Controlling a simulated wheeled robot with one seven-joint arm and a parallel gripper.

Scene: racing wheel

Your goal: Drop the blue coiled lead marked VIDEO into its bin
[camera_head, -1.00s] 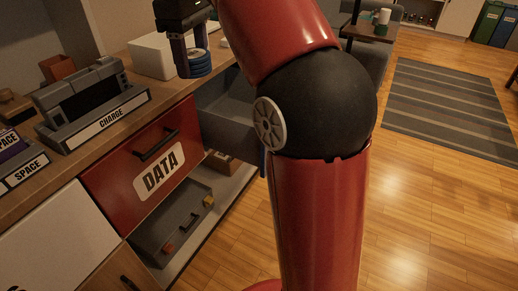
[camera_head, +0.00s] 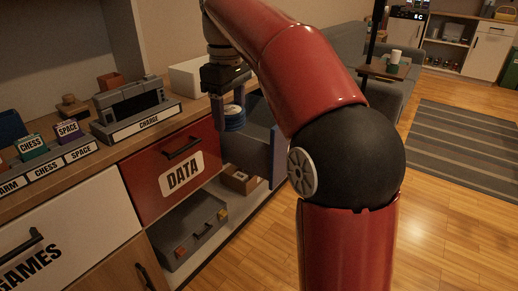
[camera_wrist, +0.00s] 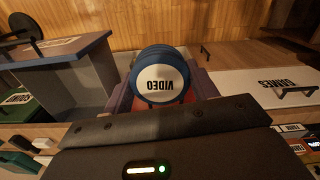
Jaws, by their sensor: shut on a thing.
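My gripper (camera_head: 232,122) is shut on the blue coiled lead (camera_head: 236,113). In the wrist view the coil (camera_wrist: 160,52) sits between the fingers, its round white face reading VIDEO upside down. In the head view an open grey-blue drawer (camera_head: 258,157) stands out from the counter, right of the red DATA drawer (camera_head: 175,165). The gripper and lead are at the drawer's upper left part; whether they are inside its walls I cannot tell. A grey open box (camera_wrist: 75,85) with an unreadable label lies left of the coil in the wrist view. No VIDEO bin label is readable.
The counter holds a CHARGE stand (camera_head: 140,110), a white box (camera_head: 195,75) and small labelled CHESS and SPACE blocks. A grey case (camera_head: 188,232) and a cardboard box (camera_head: 240,180) sit on the low shelf. My red arm hides part of the right side. Floor at right is open.

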